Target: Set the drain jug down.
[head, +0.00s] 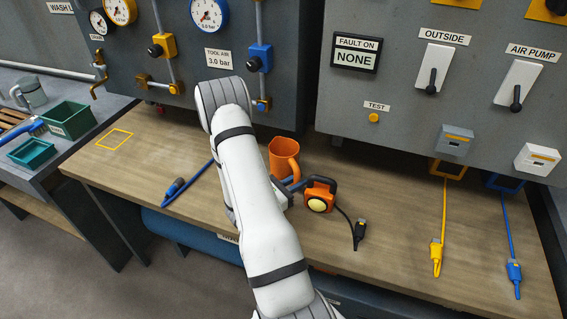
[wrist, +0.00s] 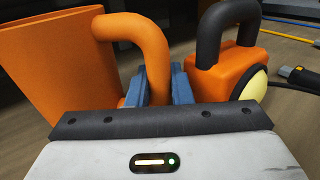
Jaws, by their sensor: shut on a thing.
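The orange drain jug (head: 284,152) is upright over the wooden bench (head: 390,245), just right of my arm in the head view. In the wrist view the jug (wrist: 55,65) fills the left side, with its handle (wrist: 155,55) curving down between the blue fingers. My gripper (wrist: 157,88) is shut on that handle; it shows in the head view (head: 293,184) partly behind my arm. The jug's base is hidden, so I cannot tell whether it touches the bench.
An orange lamp (head: 319,196) with a black handle stands close right of my gripper; contact is unclear. A black cable plug (head: 359,235) lies near it. Yellow (head: 437,258) and blue (head: 514,272) plugs lie farther right. A yellow outlined square (head: 115,140) at the bench's left is empty.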

